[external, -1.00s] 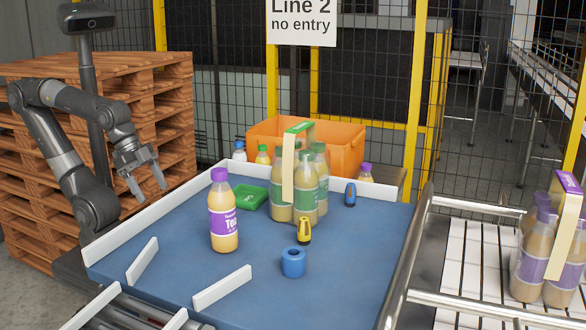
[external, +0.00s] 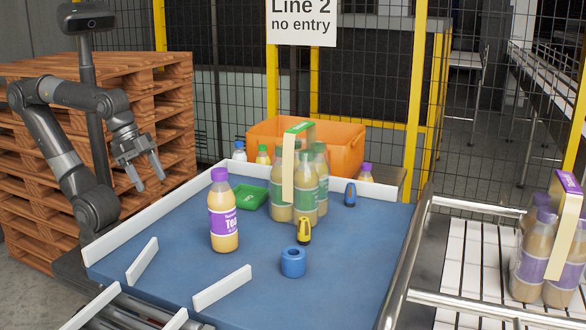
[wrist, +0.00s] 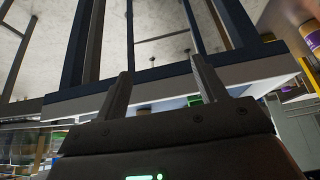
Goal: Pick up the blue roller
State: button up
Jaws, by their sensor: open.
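The blue roller (external: 293,262) is a short blue cylinder with a dark hole in its top. It stands upright on the blue table (external: 340,285), towards the front in the external view. My gripper (external: 152,187) is open and empty. It hangs fingers down in the air at the table's left side, far from the roller. In the wrist view my gripper's two fingers (wrist: 160,85) are apart with nothing held between them. I cannot make out the roller in the wrist view.
A purple-capped tea bottle (external: 224,222) stands left of the roller. A yellow-and-black tool (external: 304,231) is just behind it. White rails (external: 222,288) edge the table.

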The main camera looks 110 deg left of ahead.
notch_tip(320, 180, up, 13)
jog(key=w+d+r, duration=0.2)
jog(key=w+r, duration=0.2)
jog(key=w, duration=0.4)
jog(key=m+g+h, duration=0.1)
jog(key=m, duration=0.2)
send_over(293, 255)
jog(key=s+d, duration=0.1)
jog(key=s, duration=0.1)
jog(key=f, duration=1.3)
jog(key=shift+w+f, duration=0.25)
jog(key=shift+f, duration=0.1)
jog(key=shift+a+x, duration=0.1)
jog(key=shift+x, duration=1.3)
jog(key=shift+a+x, duration=0.15)
jog(key=shift+x, duration=1.2)
jog(key=shift+s+f, duration=0.1)
jog(key=shift+c, duration=0.3)
